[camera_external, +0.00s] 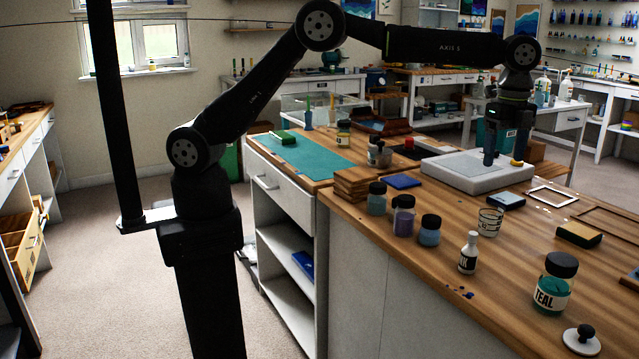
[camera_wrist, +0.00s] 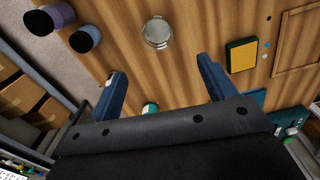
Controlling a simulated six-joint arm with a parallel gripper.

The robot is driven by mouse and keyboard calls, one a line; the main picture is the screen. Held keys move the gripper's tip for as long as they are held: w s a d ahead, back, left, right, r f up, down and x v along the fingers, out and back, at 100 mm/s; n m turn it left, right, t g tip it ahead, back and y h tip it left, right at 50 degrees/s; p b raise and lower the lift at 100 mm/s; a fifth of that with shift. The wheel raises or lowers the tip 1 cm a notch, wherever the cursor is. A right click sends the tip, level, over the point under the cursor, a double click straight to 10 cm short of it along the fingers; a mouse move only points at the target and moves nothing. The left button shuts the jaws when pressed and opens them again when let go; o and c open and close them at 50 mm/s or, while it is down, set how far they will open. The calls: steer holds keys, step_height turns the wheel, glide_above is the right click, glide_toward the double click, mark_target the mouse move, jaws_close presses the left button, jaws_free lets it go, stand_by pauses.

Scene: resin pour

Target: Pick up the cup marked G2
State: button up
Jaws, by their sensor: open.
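A small clear cup (camera_external: 490,221) with dark bands or markings stands upright on the wooden bench, right of the jars. I cannot read a G2 on it. In the wrist view, a round clear cup (camera_wrist: 158,33) is seen from above, beyond my fingertips and roughly centred between them. My gripper (camera_external: 505,158) hangs pointing down over the far part of the bench, near the white slab, behind the cup and apart from it. In the wrist view my gripper (camera_wrist: 159,68) has its two blue-grey fingers spread wide, with no object held between them.
Dark-lidded jars (camera_external: 403,216) stand left of the cup, and a white bottle (camera_external: 468,253) stands in front. A white slab (camera_external: 465,177) lies below my gripper. A teal jar (camera_external: 553,284), a yellow-and-black block (camera_external: 578,234) and frames lie to the right. Bare wood surrounds the cup's right side.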

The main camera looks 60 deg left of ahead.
glide_above(492, 208)
steer(key=s+d, duration=0.2)
step_height(492, 208, down, 9)
steer(key=shift+a+f, duration=0.2)
steer(key=shift+f, duration=2.25)
steer(key=c, duration=1.1)
steer(key=shift+o, duration=0.2)
steer(key=shift+r, duration=0.1)
